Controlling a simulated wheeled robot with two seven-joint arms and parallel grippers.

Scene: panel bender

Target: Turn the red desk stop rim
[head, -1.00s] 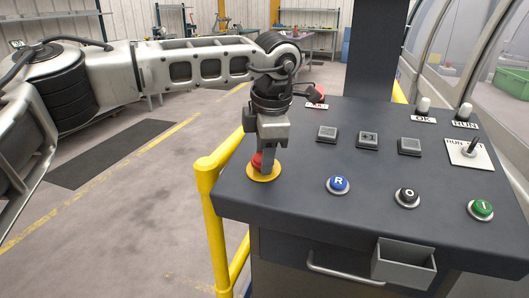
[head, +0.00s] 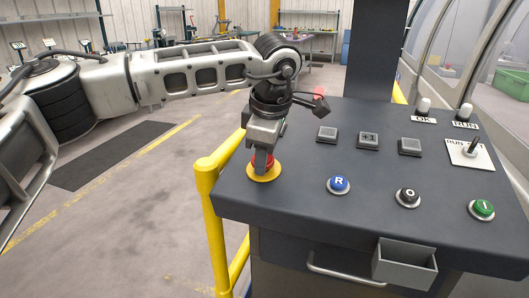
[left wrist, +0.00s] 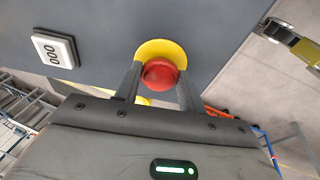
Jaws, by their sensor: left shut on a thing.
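The red desk stop (head: 269,162) sits on a yellow round plate (head: 264,174) at the left front corner of the dark desk panel. My left gripper (head: 263,162) comes down on it from above, slightly tilted, with its fingers at the red rim. In the left wrist view the red stop (left wrist: 160,73) lies between the two grey fingers, one on each side, with the yellow plate (left wrist: 166,50) behind it. The gripper is shut on the stop. My right gripper is not in view.
The desk (head: 300,190) also carries a blue R button (head: 338,184), a black O button (head: 407,196), a green I button (head: 481,208) and several square buttons. A yellow rail (head: 213,220) runs along its left edge. A small tray (head: 404,262) hangs at the front.

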